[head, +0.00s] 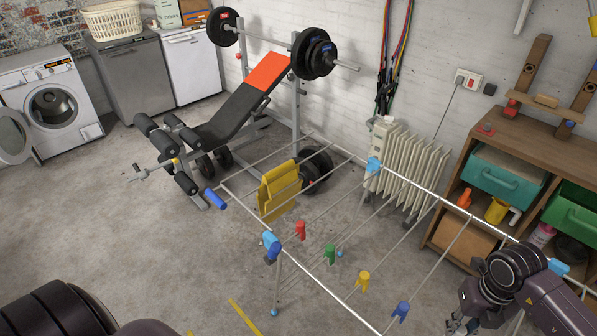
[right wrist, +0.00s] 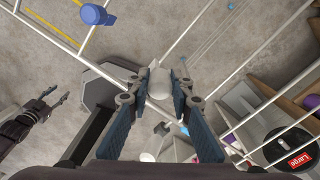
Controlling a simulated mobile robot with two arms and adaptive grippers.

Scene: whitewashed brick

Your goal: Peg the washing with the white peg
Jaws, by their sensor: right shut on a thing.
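The yellow washing (head: 279,192) hangs folded over a line at the far end of the drying rack (head: 330,291) in the head view. My right gripper (head: 456,325) is at the lower right, over the near right part of the rack and far from the washing. In the right wrist view its fingers (right wrist: 160,88) are shut on the white peg (right wrist: 157,84), with rack bars close by. The peg is not clear in the head view. A dark gripper, seemingly my left one (right wrist: 52,103), shows at the left of the right wrist view; its jaws are unclear.
Red (head: 300,231), green (head: 330,253), yellow (head: 363,281) and blue (head: 401,311) pegs sit on the rack lines. A weight bench (head: 240,107) stands behind the rack. A radiator (head: 412,170) and a wooden shelf unit (head: 535,138) stand to the right. Open floor lies at left.

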